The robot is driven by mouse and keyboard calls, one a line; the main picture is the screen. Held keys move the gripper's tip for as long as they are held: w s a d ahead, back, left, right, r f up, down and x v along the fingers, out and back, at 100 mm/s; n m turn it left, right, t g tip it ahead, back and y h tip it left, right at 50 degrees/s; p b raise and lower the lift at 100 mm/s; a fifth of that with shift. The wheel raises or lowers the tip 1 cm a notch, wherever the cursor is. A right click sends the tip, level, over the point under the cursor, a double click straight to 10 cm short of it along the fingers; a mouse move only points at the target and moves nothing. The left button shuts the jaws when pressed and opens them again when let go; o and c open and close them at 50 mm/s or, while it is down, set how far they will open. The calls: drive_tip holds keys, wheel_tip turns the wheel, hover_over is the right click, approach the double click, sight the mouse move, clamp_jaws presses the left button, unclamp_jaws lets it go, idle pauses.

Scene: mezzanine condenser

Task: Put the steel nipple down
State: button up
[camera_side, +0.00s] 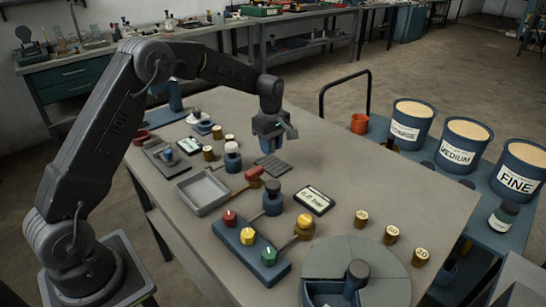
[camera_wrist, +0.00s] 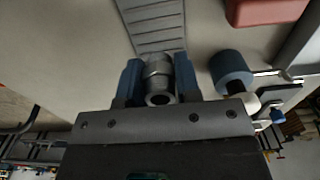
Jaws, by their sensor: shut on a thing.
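The steel nipple (camera_wrist: 159,78) is a short grey metal tube with a hollow end, seen in the wrist view between my two blue fingers. My gripper (camera_wrist: 160,82) is shut on it. In the side view my gripper (camera_side: 268,147) points down over the table, just behind a dark grey ribbed pad (camera_side: 273,166). The nipple cannot be made out there. In the wrist view the ribbed pad (camera_wrist: 154,24) lies straight beyond the nipple. Whether the nipple touches anything below it cannot be told.
A grey tray (camera_side: 203,191), a three-knob box (camera_side: 250,247) and a display (camera_side: 314,200) are in front. Several brass cylinders stand about. The table right of the pad (camera_side: 350,165) is clear.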

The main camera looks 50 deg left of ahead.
sight(273, 152)
drive_tip(key=shift+w+d+f, duration=0.15)
drive_tip(key=shift+d+f, duration=0.1)
drive_tip(key=shift+f, duration=1.95)
drive_tip(key=shift+f, duration=0.15)
drive_tip(key=o, duration=1)
